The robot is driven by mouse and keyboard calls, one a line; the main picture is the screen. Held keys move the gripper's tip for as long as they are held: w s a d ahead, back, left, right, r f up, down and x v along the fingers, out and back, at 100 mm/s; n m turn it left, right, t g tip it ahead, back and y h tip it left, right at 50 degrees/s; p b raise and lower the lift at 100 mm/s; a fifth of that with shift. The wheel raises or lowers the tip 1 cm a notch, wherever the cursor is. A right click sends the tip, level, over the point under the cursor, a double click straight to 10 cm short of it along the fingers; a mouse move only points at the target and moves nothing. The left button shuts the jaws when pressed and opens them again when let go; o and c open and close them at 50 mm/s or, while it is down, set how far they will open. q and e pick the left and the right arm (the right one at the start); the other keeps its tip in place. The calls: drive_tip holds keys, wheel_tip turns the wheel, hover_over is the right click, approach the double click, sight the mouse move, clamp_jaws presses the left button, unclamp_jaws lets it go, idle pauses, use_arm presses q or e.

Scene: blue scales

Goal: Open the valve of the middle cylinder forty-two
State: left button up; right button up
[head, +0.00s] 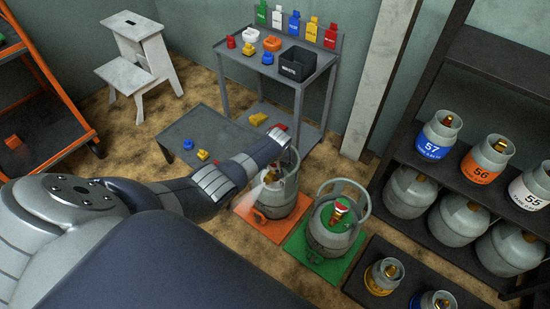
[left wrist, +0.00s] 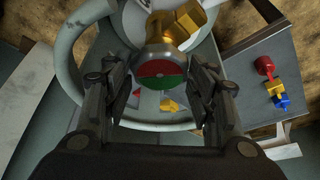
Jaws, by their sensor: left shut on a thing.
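A grey gas cylinder (head: 276,199) with a collar handle stands on an orange mat (head: 248,221). My left gripper (head: 271,172) is at its top, inside the collar. In the left wrist view my fingers (left wrist: 159,78) are on both sides of a round valve knob with a red and green face (left wrist: 160,80), shut on it. The brass valve body (left wrist: 183,27) sits just beyond the knob. A second cylinder (head: 330,236), with a red-topped brass valve, stands to the right on a green mat (head: 303,262). No number forty-two is readable. My right gripper is not in view.
A dark rack (head: 435,170) with several cylinders stands at the right. Brass-valved cylinders (head: 384,276) are at the lower right. A grey table (head: 233,66) with caps, tags and a black bin (head: 297,67) stands behind. A low grey platform (head: 207,135) and white step stool (head: 138,60) are left.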

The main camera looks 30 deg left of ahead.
use_arm(q)
drive_tip(key=shift+s+f, duration=0.1)
drive_tip(key=shift+d, duration=0.1)
idle(0.4)
drive_tip(key=o, duration=1)
drive_tip(key=shift+o, duration=0.2)
drive_tip(key=shift+r, duration=0.2)
drive_tip(key=v, duration=1.1)
drive_tip(key=shift+r, duration=0.35)
drive_tip(key=shift+d, duration=0.1)
